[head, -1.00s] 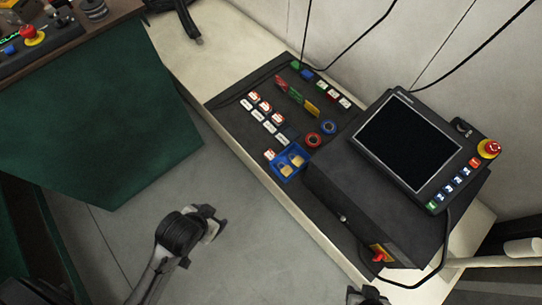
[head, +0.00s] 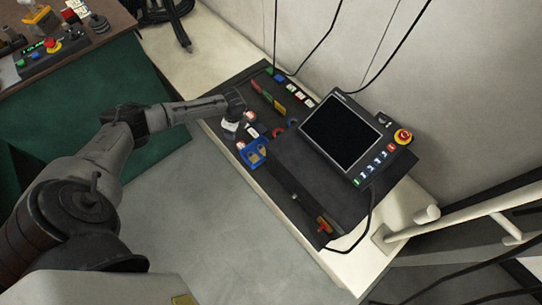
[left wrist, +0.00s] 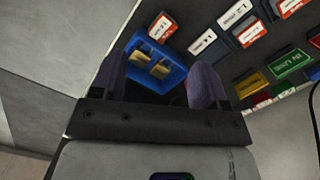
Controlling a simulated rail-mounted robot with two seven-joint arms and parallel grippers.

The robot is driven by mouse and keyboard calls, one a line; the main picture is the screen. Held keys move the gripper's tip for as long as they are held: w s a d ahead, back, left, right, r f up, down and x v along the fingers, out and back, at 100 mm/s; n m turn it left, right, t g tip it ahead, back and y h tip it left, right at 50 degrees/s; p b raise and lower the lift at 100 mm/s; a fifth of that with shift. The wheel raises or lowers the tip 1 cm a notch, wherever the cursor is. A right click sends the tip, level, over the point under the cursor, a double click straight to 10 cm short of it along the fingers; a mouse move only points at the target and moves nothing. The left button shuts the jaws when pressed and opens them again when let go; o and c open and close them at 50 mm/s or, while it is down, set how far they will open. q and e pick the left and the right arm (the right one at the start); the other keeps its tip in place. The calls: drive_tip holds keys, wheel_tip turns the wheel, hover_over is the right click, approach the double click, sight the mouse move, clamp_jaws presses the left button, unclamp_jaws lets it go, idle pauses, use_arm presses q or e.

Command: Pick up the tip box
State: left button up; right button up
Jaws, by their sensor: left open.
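A small open blue tray (head: 246,153) holding tan pieces sits on the dark panel, by the black console. It also shows in the left wrist view (left wrist: 174,76). Small boxes with white and orange labels lie in rows beside it, one (left wrist: 161,27) just past the tray's corner. I cannot tell for certain which of these is the tip box. My left gripper (head: 233,112) is above the label rows in the head view and hides some of them. In the left wrist view its fingers (left wrist: 157,76) are open and empty, with the tray below and between them. My right gripper is not in view.
The black console (head: 303,172) with a tilted screen (head: 341,132) and red stop button (head: 403,137) stands right of the tray. Cables hang along the wall. A green-sided bench (head: 75,105) is at left. Red and green blocks (left wrist: 292,62) lie farther along the panel.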

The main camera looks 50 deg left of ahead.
use_arm(q)
drive_tip(key=d+m, duration=0.2)
drive_tip(key=m+h+b, duration=0.1)
drive_tip(key=m+b, duration=0.2)
drive_tip(key=m, duration=0.1)
hover_over(242, 145)
drive_tip(key=shift+t, duration=0.3)
drive_tip(key=f, duration=0.4)
drive_tip(key=shift+s+f, duration=0.2)
drive_tip(key=shift+f, duration=0.05)
drive_tip(key=f+b, duration=0.1)
drive_tip(key=f, duration=0.1)
drive_tip(key=f+b, duration=0.1)
drive_tip(key=shift+a+f, duration=0.2)
drive_tip(key=shift+f, duration=0.2)
drive_tip(key=shift+d+f, duration=0.2)
drive_tip(key=shift+f, duration=0.15)
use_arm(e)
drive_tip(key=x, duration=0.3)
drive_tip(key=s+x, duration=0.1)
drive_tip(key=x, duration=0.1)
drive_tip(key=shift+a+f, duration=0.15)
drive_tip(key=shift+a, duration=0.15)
